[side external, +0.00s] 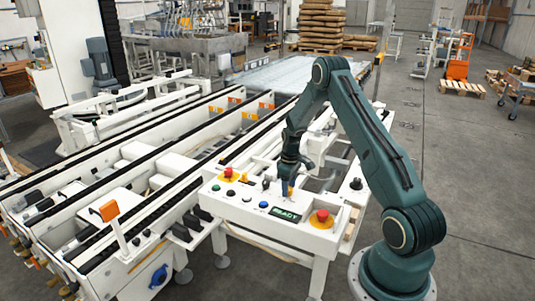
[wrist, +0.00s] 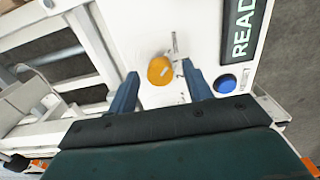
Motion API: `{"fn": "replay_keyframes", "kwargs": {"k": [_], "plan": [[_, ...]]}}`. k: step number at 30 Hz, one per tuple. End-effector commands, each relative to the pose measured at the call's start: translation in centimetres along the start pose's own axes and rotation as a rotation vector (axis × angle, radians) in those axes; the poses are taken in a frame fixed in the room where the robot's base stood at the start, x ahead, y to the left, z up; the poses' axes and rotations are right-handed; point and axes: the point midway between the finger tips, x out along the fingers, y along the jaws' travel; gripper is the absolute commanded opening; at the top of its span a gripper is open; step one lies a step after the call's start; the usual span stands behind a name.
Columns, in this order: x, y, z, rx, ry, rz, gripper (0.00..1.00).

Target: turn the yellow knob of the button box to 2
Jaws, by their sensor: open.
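The yellow knob (wrist: 158,71) shows in the wrist view as a round yellow disc with a small pale mark on the white panel. My gripper (wrist: 162,76) is open, with one blue finger to each side of the knob and a gap to each. I cannot tell from this view how high the fingertips are above the panel. In the side view my gripper (side external: 288,190) points down over the white button box (side external: 215,196), behind the READY display (side external: 286,214), and largely hides the knob. The scale numbers are not legible.
A blue button (wrist: 225,83) lies right of the right finger, and a thin metal piece (wrist: 175,45) stands beside the knob. The box also carries a red mushroom button (side external: 322,216) at right and another (side external: 228,172) at back left.

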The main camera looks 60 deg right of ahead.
Motion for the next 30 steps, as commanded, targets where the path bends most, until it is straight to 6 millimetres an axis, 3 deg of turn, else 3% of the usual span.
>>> {"fn": "replay_keyframes", "kwargs": {"k": [8, 15, 30], "plan": [[0.09, 0.01, -0.01, 0.0, 0.0, 0.0, 0.5], [0.06, 0.01, -0.02, 0.0, 0.0, 0.0, 0.05], [0.06, 0.02, -0.04, 0.088, 0.002, 0.0, 0.06]]}}
